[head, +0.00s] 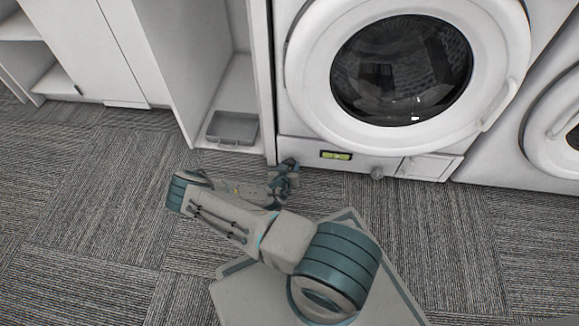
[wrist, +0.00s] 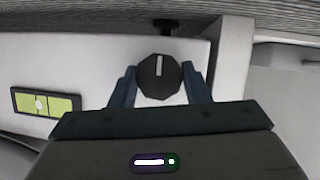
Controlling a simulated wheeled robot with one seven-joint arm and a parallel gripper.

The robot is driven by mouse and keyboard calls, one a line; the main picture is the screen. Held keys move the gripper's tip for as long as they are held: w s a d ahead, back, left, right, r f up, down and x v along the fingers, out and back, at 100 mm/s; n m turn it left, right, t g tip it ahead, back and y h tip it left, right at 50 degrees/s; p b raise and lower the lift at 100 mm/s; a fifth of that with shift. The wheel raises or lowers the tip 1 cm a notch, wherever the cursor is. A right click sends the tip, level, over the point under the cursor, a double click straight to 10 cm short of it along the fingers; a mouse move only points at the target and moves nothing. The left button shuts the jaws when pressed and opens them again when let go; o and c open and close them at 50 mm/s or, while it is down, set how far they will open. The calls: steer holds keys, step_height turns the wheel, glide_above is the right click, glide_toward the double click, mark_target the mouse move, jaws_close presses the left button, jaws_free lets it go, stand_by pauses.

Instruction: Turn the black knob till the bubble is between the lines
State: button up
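The black knob (wrist: 159,76) with a white pointer line is on the low front panel of the washing machine. In the wrist view its pointer stands nearly straight up the picture. My gripper (wrist: 160,80) has one finger against each side of the knob, with no clear gap. In the head view my gripper (head: 285,178) hides the knob. The yellow-green level vial (wrist: 62,104) is left of the knob in the wrist view; it also shows in the head view (head: 343,156). Its pale bubble (wrist: 40,103) sits near the vial's middle, by the dark lines; its exact fit is too small to tell.
The washing machine (head: 300,148) stands right of an open white cabinet (head: 205,75) holding a grey tray (head: 233,128). Carpet (head: 90,210) is clear at the left.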

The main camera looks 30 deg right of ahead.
steer(key=shift+d+r+p, duration=0.1)
steer(key=shift+p, duration=0.4)
steer(key=shift+s+m+y+p, duration=0.1)
steer(key=shift+m+y+p, duration=0.2)
steer(key=shift+m, duration=0.1)
steer(key=m+p, duration=0.1)
steer(key=p, duration=0.1)
steer(key=shift+d+r+t+y+p, duration=0.1)
steer(key=shift+r+t+y+p, duration=0.05)
steer(key=shift+t+y+p, duration=0.2)
steer(key=m+t+y+p, duration=0.1)
steer(key=m, duration=0.1)
steer(key=m+y+p, duration=0.1)
steer(key=m+p, duration=0.1)
steer(key=shift+s+d+t, duration=0.1)
steer(key=shift+s+t, duration=0.05)
steer(key=shift+t, duration=0.2)
steer(key=m+t, duration=0.1)
steer(key=m+y+p, duration=0.1)
steer(key=m, duration=0.1)
steer(key=shift+f+t+y, duration=0.25)
steer(key=shift+f+t, duration=0.15)
steer(key=m+t+b, duration=0.1)
steer(key=m, duration=0.2)
steer(key=shift+t+y, duration=0.3)
steer(key=shift+y, duration=0.1)
steer(key=shift+m, duration=0.4)
steer(key=o, duration=1)
steer(key=shift+c, duration=0.2)
